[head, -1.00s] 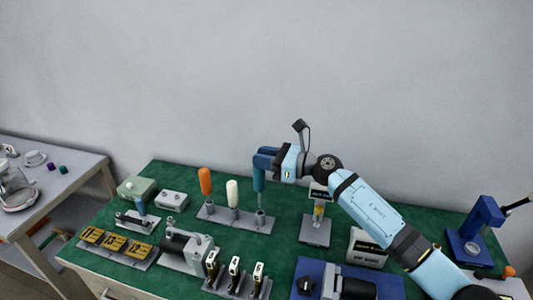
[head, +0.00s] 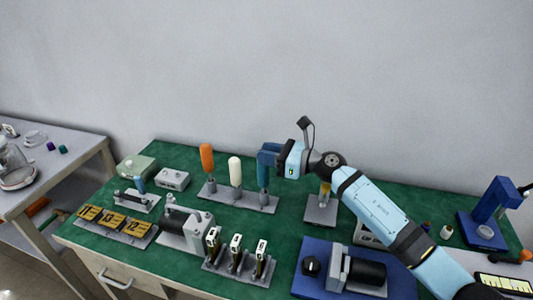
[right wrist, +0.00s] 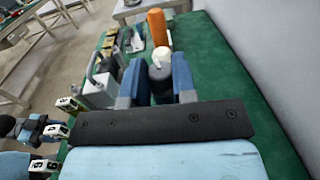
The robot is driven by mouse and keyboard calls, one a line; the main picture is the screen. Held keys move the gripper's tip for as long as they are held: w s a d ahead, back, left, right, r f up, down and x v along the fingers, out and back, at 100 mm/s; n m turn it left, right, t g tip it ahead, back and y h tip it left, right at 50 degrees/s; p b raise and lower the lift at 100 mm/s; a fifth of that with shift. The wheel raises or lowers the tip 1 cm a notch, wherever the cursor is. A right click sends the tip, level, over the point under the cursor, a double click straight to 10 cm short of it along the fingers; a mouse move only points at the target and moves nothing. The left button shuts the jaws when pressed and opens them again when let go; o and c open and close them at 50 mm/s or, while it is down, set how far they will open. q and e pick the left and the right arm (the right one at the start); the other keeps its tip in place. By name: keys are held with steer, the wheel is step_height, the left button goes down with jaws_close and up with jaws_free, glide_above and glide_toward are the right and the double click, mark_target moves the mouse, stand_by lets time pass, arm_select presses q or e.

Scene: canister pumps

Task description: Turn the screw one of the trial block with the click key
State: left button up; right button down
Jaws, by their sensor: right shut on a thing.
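My right gripper (head: 264,172) is shut on a dark grey handled tool (right wrist: 162,88), upright between the blue fingers in the right wrist view. In the head view the fingers mostly hide it, low over the right end of a grey rack (head: 224,200). Whether it is fully seated in the rack I cannot tell. The rack also holds an orange-handled tool (head: 207,160) and a white-handled tool (head: 235,172). I cannot tell for sure which is the click key. A pale grey block (head: 172,179) with small marks on top may be the trial block. My left gripper is not in view.
Labelled pieces stand in a holder (head: 240,268) at the front. A grey pump-like unit (head: 186,232), yellow numbered plates (head: 114,221) and a green box (head: 137,166) are to the left. A blue base with a black motor (head: 366,272) is front right.

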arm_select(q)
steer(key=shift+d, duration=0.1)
arm_select(e)
steer(key=c, duration=0.8)
jaws_free()
steer(key=shift+c, duration=0.2)
arm_select(q)
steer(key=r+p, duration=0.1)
steer(key=p, duration=0.1)
steer(key=shift+p, duration=0.3)
arm_select(e)
step_height(320, 180, up, 20)
